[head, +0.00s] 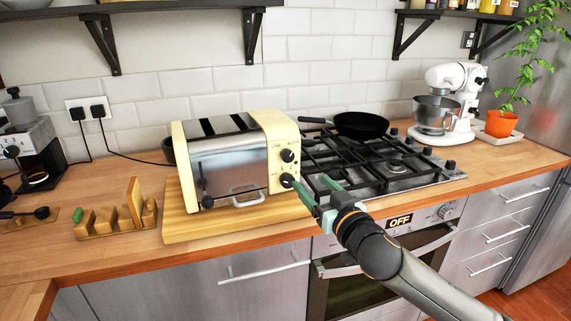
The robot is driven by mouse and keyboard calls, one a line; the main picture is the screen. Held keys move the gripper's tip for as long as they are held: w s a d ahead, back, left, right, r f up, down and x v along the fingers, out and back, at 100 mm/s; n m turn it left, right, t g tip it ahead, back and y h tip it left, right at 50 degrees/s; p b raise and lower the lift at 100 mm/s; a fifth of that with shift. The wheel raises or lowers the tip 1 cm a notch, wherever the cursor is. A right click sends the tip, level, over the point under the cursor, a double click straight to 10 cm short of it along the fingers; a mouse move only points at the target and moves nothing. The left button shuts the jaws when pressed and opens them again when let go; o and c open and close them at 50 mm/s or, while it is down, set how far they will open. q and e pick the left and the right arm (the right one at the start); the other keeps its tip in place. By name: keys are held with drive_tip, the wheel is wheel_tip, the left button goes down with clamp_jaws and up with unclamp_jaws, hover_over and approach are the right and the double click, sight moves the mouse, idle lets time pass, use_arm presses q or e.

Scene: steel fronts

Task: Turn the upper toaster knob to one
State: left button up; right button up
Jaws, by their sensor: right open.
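The cream and steel toaster (226,170) stands on a wooden board on the counter. Two dark knobs sit on its cream right-hand end panel. The upper knob (288,156) is in clear view; its exact setting is too small to read. The lower knob (287,180) is just below it. My right gripper (304,190), with green fingers, is open in front of the panel, close to the lower knob and below the upper knob. I cannot tell whether a finger touches the lower knob. My left gripper is not in view.
A gas hob (385,160) with a black pan (361,124) lies right of the toaster. A wooden board (190,232) is under the toaster. A wooden rack (118,217) and a coffee machine (28,140) stand left. A white mixer (450,100) stands back right.

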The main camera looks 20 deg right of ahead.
sight(289, 159)
drive_tip(key=w, duration=0.4)
drive_tip(key=w+a, duration=0.1)
drive_tip(key=w, duration=0.3)
drive_tip(key=w+p, duration=0.1)
drive_tip(key=w, duration=0.3)
drive_tip(key=shift+w+a, duration=0.15)
drive_tip(key=shift+a, duration=0.05)
clamp_jaws()
idle(0.4)
